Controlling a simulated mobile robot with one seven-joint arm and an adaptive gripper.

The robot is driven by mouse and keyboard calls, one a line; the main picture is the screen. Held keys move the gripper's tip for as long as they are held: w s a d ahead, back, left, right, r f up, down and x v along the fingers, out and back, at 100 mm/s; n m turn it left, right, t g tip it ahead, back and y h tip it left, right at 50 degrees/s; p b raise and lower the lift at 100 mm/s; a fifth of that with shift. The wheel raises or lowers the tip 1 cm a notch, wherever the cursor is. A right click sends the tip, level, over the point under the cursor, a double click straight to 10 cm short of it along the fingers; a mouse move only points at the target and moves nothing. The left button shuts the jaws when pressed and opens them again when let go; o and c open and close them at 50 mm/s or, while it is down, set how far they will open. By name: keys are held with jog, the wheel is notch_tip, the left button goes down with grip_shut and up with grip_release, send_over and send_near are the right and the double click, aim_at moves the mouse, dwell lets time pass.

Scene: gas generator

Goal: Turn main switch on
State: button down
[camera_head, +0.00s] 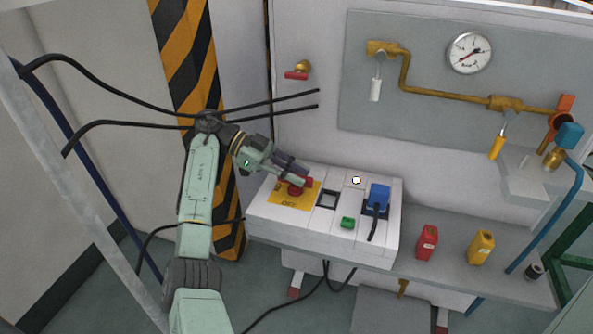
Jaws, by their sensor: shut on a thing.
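The white control box (320,237) stands in the middle of the view, with its controls on the sloped top. A red rotary switch (296,189) sits on a yellow plate (281,200) at the box's left end. I take this to be the main switch. My gripper (300,183) reaches in from the left, and its fingers are shut on the red switch. The fingers hide part of the switch, and I cannot tell its exact turn angle. To the right are a black rocker or frame (327,200), a green button (347,222) and a small round white light (356,181).
A blue plug (378,198) with a black cable sits at the box's right. A red canister (427,242) and a yellow canister (481,247) stand on the grey shelf. A striped post (187,50) rises behind my arm. Brass piping and a gauge (469,53) are above.

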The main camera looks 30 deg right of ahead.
jog(key=shift+s+f, duration=0.1)
jog(key=shift+f, duration=0.3)
jog(key=c, duration=1.6)
grip_release()
jog(key=shift+o, duration=0.2)
jog(key=shift+r, duration=0.15)
